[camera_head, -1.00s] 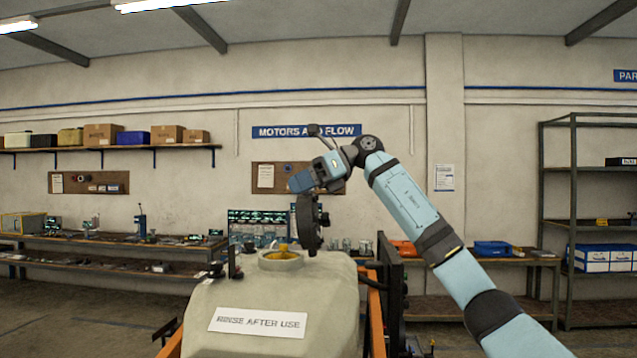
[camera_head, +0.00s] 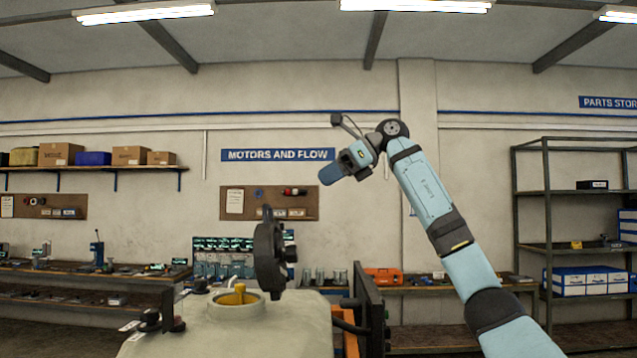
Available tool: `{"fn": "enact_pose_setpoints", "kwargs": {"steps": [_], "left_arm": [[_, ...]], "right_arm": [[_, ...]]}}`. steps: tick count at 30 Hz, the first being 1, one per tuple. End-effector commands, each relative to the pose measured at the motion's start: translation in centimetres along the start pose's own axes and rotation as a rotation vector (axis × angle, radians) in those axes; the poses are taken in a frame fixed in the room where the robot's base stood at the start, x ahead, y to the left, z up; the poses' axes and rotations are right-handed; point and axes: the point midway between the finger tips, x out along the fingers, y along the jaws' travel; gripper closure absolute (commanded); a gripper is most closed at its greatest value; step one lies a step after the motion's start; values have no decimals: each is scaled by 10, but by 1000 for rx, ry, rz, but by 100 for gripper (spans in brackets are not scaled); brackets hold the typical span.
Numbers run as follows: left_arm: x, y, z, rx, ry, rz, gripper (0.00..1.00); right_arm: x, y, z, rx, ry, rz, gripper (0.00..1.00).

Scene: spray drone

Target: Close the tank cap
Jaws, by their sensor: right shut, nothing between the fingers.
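The pale tank (camera_head: 260,333) stands at the bottom centre, its lower part cut off by the picture edge. Its round filler opening (camera_head: 236,305) is uncovered, with a yellow part showing inside. The black tank cap (camera_head: 270,253) stands upright on edge at the right side of the opening, swung open. My right gripper (camera_head: 330,175) is above and to the right of the cap, clear of it, pointing left and slightly down. It is shut and empty. My left gripper is not in view.
A black upright frame part (camera_head: 368,310) stands just right of the tank. A small black fitting (camera_head: 163,315) sits at the tank's left. Benches and shelves (camera_head: 578,245) are along the back wall. The air around the cap is free.

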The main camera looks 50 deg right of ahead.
Motion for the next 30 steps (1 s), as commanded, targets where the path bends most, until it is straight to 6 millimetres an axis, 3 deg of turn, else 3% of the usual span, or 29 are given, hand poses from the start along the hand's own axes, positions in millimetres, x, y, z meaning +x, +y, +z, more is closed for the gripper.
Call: {"fn": "enact_pose_setpoints", "kwargs": {"steps": [9,15,21,30], "left_arm": [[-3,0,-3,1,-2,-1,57],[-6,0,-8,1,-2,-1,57],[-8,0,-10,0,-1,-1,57],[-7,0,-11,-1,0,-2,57]], "right_arm": [[70,0,0,0,3,2,100],[100,1,8,-1,1,3,100],[115,1,11,-1,1,1,100],[116,1,11,-1,1,1,100]]}}
